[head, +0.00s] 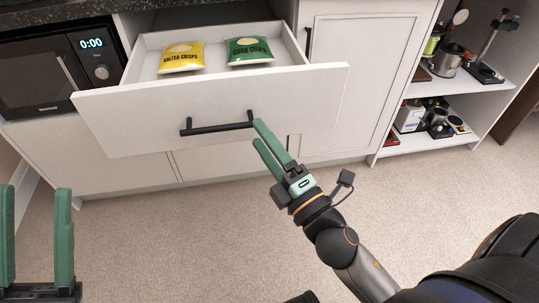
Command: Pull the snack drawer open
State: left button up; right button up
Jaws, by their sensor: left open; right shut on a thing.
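The snack drawer (125,113) is a white drawer pulled well out of the cabinet. A yellow bag of salted crisps (182,57) and a green bag of corn crisps (249,50) lie inside it. Its black bar handle (205,129) is on the front. My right gripper (260,134) is shut on the right end of this handle, its green fingers reaching up from below right. My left gripper (36,215) is open and empty at the lower left, apart from the drawer, with its fingers upright.
A microwave (36,80) sits left of the drawer under a dark worktop. A closed white cabinet door (350,80) is to the right. Open shelves (455,84) further right hold several bar items. The carpet (165,235) in front is clear.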

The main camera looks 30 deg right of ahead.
jog(key=shift+s+d+f+b, duration=0.2)
jog(key=shift+s+f+b, duration=0.15)
jog(key=shift+s+f, duration=0.5)
jog(key=shift+r, duration=0.15)
jog(key=shift+a, duration=0.1)
